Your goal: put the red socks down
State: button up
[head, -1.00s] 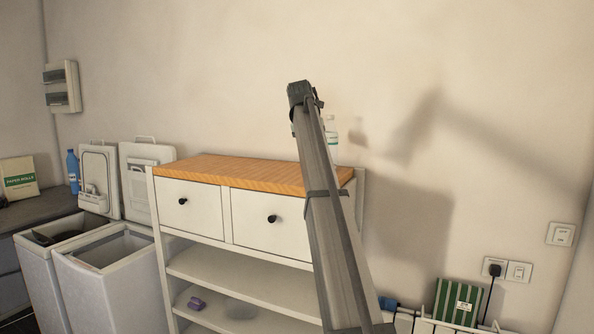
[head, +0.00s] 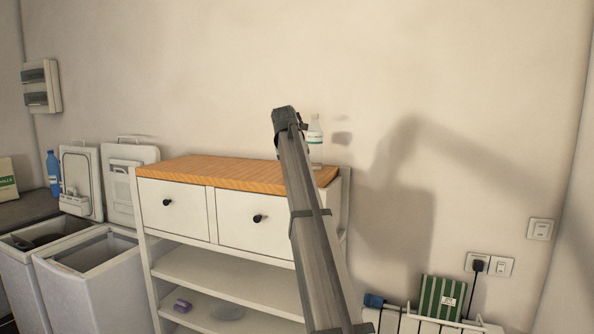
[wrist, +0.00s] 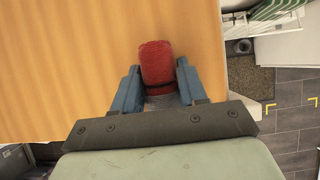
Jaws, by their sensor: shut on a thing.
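The red socks (wrist: 156,62) show in the wrist view as a rolled red bundle between the two blue fingers of my gripper (wrist: 160,82). My gripper is shut on them. Behind them in that view lies the orange wooden top (wrist: 70,60) of the cabinet; I cannot tell whether the socks touch it. In the head view the wooden top (head: 225,173) is on a white cabinet with two drawers. My arm reaches up in front of its right end, and it hides my gripper and the socks there.
The rest of the top looks clear. A purple item (head: 182,306) and a clear dish (head: 228,312) are on a lower shelf.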

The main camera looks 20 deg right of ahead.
jog(key=o, duration=1)
jog(key=shift+o, duration=0.2)
jog(key=v, duration=1.2)
jog(key=shift+r, duration=0.1)
